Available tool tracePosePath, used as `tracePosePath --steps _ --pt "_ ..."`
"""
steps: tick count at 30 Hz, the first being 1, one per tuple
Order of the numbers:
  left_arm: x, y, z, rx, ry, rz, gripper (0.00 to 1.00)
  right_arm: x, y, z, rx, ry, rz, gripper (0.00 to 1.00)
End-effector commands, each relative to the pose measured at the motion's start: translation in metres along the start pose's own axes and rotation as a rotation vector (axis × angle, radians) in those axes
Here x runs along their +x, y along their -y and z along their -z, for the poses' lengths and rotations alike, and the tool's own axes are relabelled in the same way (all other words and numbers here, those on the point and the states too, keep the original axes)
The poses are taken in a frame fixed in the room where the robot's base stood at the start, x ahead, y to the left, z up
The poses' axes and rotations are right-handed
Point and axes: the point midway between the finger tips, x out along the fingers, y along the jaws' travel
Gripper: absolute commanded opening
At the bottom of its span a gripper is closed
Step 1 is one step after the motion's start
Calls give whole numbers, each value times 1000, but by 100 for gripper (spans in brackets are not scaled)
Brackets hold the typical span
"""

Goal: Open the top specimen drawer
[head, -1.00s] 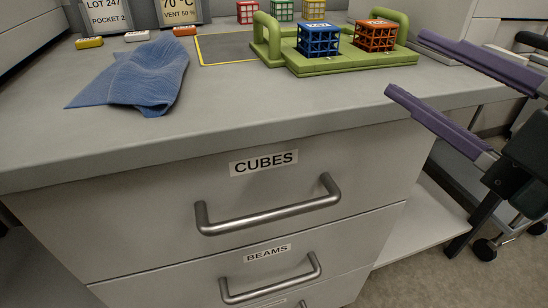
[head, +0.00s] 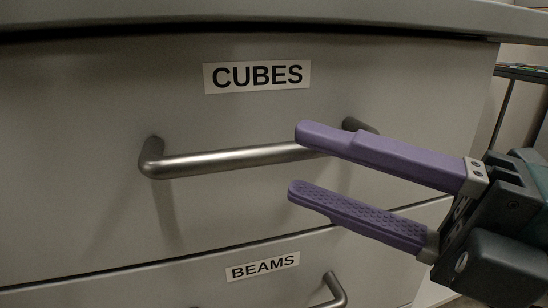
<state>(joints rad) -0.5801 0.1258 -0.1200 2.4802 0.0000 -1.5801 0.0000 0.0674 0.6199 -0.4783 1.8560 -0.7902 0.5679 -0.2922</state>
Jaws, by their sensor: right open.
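The top specimen drawer (head: 80,130) is shut, its front flush under the counter, with a "CUBES" label (head: 257,76). Its metal bar handle (head: 225,161) runs across the front, and its right part is hidden behind the upper finger of my right gripper. My right gripper (head: 296,162) comes in from the right with its two purple fingers open, one above the other. The fingertips are in front of the handle's right half, the upper one overlapping the bar in the picture and the lower one below it. I cannot tell whether they touch it. My left gripper is not in view.
A second drawer labelled "BEAMS" (head: 262,267) lies below, with its own handle (head: 330,291) partly in view. The counter edge (head: 250,12) overhangs the top. Open space with a dark rack frame (head: 505,105) shows at the right.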

Motion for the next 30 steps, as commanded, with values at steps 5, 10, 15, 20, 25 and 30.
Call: tracePosePath --steps 5,10,15,20,25,30 --pt "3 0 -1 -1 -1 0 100 31 0 -1 -1 1 -3 50" --pt "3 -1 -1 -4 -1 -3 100 45 0 0 1 2 -1 50" --pt "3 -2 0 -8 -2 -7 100 47 0 0 2 2 0 50" --pt "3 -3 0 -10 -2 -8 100 47 0 0 2 2 0 45" --pt "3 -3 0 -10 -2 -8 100 47 0 0 2 2 0 26" --pt "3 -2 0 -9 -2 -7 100 47 0 0 2 2 0 7"
